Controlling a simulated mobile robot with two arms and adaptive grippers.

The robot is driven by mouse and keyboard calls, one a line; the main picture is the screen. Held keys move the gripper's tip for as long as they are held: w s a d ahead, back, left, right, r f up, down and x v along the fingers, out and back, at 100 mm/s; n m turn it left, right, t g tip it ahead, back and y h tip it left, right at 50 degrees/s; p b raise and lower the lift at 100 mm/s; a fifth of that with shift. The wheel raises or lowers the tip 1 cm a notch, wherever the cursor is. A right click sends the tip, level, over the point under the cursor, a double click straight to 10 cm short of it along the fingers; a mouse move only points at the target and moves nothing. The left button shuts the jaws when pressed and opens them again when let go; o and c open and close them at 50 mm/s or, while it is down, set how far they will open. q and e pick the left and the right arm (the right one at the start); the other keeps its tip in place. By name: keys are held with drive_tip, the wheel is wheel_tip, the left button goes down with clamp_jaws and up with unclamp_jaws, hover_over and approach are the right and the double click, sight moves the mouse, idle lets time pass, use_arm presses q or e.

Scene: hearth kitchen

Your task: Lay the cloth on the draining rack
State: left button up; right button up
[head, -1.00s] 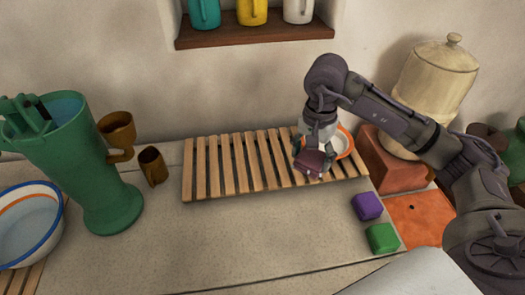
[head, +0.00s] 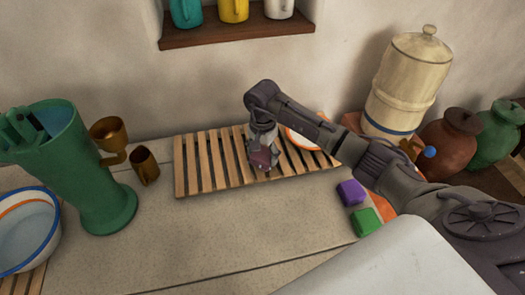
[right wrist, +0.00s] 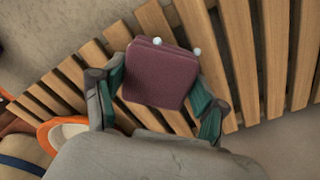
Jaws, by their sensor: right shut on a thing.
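The cloth (head: 262,157) is a folded maroon square. In the right wrist view the cloth (right wrist: 157,74) sits between the two green-grey fingers of my right gripper (right wrist: 163,92), which is shut on it. The draining rack (head: 205,165) is a row of light wooden slats on the counter against the back wall. My right gripper (head: 262,150) is over the middle of the rack with the cloth. I cannot tell whether the cloth touches the slats (right wrist: 280,60). My left gripper is not in view.
A white bowl with an orange rim (head: 305,137) is at the rack's right end, partly behind my arm. Purple (head: 351,192) and green (head: 366,222) blocks lie right of the rack. A green jug (head: 90,170) and brown cups (head: 145,166) stand left. The counter in front is clear.

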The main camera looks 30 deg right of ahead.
sight(262, 153)
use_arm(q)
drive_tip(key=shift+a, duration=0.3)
use_arm(e)
drive_tip(key=shift+f, duration=0.2)
drive_tip(key=o, duration=1)
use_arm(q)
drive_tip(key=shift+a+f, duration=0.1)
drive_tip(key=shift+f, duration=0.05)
use_arm(e)
drive_tip(key=shift+o, duration=0.2)
drive_tip(key=shift+r, duration=0.1)
drive_tip(key=shift+r, duration=0.25)
use_arm(q)
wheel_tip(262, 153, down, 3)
drive_tip(key=b, duration=0.3)
use_arm(e)
wheel_tip(262, 153, up, 12)
drive_tip(key=shift+f, duration=0.2)
